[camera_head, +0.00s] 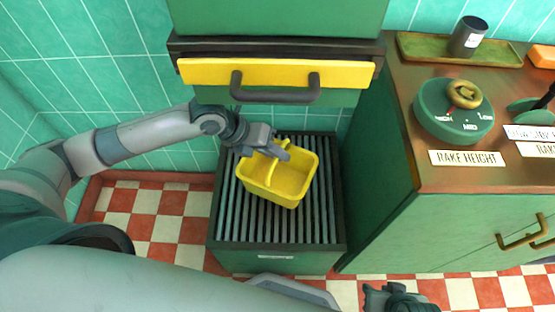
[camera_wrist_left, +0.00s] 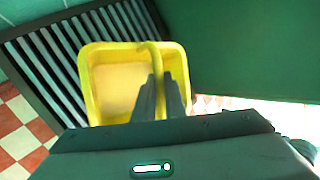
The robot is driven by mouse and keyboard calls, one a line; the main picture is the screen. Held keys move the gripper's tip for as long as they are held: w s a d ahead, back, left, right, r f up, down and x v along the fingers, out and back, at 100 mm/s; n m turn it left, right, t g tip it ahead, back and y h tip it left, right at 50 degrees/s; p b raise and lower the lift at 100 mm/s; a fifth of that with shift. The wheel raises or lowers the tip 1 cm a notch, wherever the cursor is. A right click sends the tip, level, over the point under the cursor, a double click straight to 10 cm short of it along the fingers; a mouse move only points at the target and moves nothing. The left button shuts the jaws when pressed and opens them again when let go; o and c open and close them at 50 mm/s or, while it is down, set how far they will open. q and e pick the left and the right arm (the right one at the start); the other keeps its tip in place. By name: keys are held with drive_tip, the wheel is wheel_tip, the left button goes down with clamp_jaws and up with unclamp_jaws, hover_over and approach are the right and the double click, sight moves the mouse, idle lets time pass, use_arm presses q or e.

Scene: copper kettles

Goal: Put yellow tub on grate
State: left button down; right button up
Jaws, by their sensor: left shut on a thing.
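The yellow tub (camera_head: 287,188) is an open, empty rectangular basket with a handle across its top. It appears over the dark slatted grate (camera_head: 231,205) on a low green stand; I cannot tell whether it touches the slats. My left gripper (camera_head: 284,153) is shut on the tub's handle. In the left wrist view the tub (camera_wrist_left: 118,85) lies under the fingers (camera_wrist_left: 160,92), with the grate (camera_wrist_left: 40,70) behind it. My right gripper (camera_head: 395,298) is at the bottom edge, partly cut off, away from the tub.
A green cabinet with a yellow drawer front (camera_head: 275,73) and dark handle hangs close above the grate's far side. A brown-topped counter (camera_head: 400,90) with a green dial (camera_head: 453,120) stands to the right. The checkered floor (camera_head: 150,215) is clear at left.

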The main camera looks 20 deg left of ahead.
use_arm(q)
drive_tip(key=f, duration=0.4)
drive_tip(key=shift+w, duration=0.2)
idle(0.3)
drive_tip(key=c, duration=1.8)
unclamp_jaws()
drive_tip(key=shift+a+r, duration=0.1)
drive_tip(key=v, duration=1.2)
